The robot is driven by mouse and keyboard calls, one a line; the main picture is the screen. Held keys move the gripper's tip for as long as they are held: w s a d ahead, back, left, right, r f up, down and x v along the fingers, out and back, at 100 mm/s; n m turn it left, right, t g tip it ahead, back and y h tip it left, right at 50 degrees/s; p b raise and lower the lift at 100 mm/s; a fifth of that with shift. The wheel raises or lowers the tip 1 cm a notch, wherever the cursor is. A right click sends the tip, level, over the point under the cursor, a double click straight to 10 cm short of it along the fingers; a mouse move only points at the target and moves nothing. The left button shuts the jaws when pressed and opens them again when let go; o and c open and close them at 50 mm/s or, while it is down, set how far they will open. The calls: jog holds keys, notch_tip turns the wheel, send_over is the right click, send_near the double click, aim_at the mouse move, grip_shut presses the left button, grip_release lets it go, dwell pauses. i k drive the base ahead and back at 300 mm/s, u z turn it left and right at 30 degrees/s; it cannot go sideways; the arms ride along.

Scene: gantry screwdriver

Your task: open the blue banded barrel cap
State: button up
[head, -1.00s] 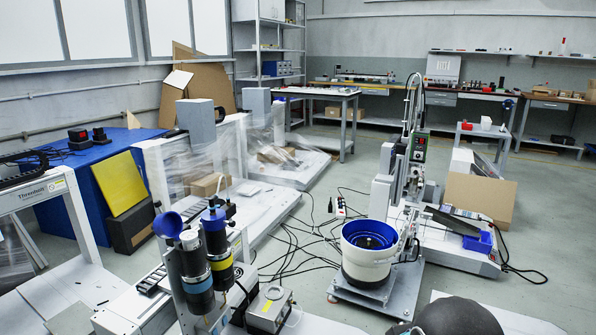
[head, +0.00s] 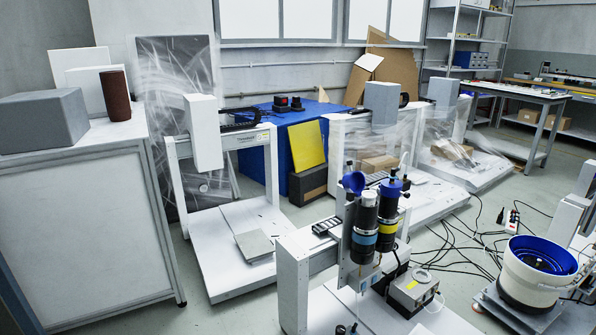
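The blue banded barrel (head: 363,224) is the left of two black upright barrels on a gantry machine, right of centre in the head view. It has a light blue band low on its body. Its blue cap (head: 353,181) is a round disc that looks tilted up and off to the left of the barrel's pale top (head: 368,197). Whether the cap still touches the barrel is too small to tell. Beside it stands the yellow banded barrel (head: 389,226), with a blue cap (head: 391,187) on top. My gripper is not in view.
A white cabinet (head: 85,230) with a grey box (head: 42,120) and a brown cylinder (head: 115,95) stands at left. A white gantry frame (head: 215,245) stands beside it. A controller box (head: 412,290) sits by the barrels. A bowl feeder (head: 535,275) and floor cables (head: 470,240) are at right.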

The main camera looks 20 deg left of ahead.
aim_at(353, 181)
jog(key=u, duration=0.8)
jog(key=k, duration=1.1)
jog(key=u, duration=1.05)
jog(key=i, duration=1.05)
jog(key=z, duration=0.55)
jog(key=i, duration=0.85)
jog(key=z, duration=0.9)
